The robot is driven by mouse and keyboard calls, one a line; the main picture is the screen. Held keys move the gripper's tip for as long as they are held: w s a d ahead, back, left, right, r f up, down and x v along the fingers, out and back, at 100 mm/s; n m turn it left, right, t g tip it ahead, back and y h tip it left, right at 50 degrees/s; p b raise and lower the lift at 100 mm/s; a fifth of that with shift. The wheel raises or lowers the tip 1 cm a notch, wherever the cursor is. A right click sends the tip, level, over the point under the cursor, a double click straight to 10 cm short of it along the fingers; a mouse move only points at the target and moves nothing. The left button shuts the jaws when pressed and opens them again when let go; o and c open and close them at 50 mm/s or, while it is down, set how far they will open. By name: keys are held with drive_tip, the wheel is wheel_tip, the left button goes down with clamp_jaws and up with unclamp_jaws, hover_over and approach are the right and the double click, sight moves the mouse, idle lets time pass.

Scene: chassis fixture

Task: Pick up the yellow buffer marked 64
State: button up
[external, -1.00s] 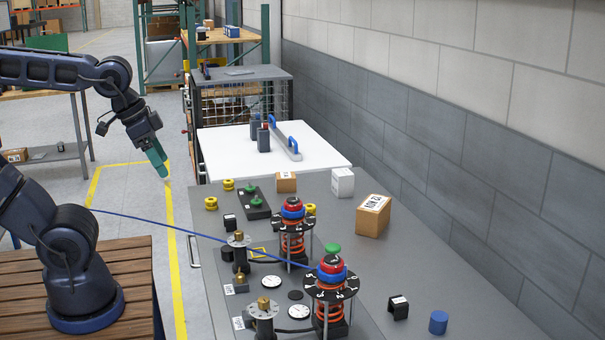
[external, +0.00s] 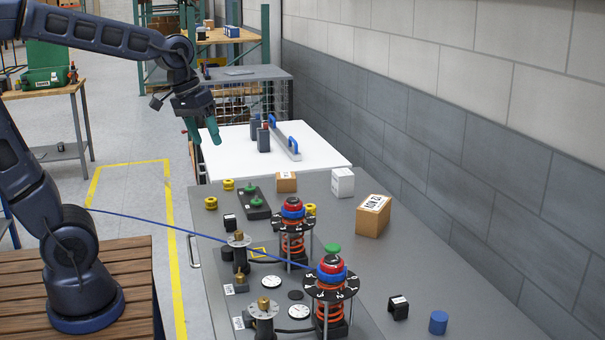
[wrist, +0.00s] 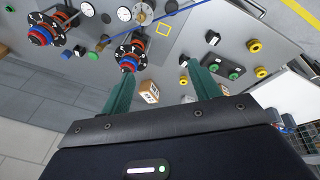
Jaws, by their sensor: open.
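Several yellow buffers lie on the grey bench top. One yellow buffer (external: 211,203) is near the bench's left edge, and a second yellow buffer (external: 228,184) is just behind it. A third yellow buffer (external: 310,208) is partly hidden behind the rear spring post. The two left ones also show at the right of the wrist view, as one yellow buffer (wrist: 254,46) and another yellow buffer (wrist: 261,72). I cannot read the number 64 on any of them. My gripper (external: 202,132), with green fingers, is open and empty, high above the bench's far left end, apart from every buffer.
Two spring posts (external: 330,284) with red and blue tops stand on the bench (external: 440,275). A black block with green knobs (external: 257,207) is beside the left buffers. Cardboard boxes (external: 373,216) stand farther right. A blue cable (external: 150,217) crosses the bench's front.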

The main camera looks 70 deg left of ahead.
drive_tip(key=w+a+f+n, duration=0.2)
drive_tip(key=w+a+n, duration=0.5)
drive_tip(key=a, duration=0.4)
drive_tip(key=n+g+h, duration=0.1)
drive_tip(key=n+h, duration=0.1)
drive_tip(key=n, duration=1.2)
hover_over(229, 185)
drive_tip(key=s+a, duration=0.2)
drive_tip(key=a, duration=0.3)
wheel_tip(229, 185, down, 22)
drive_tip(key=r, duration=0.1)
drive_tip(key=x, duration=1)
drive_tip(key=shift+s+d+f, duration=0.2)
drive_tip(key=shift+f, duration=0.1)
drive_tip(key=c, duration=1.1)
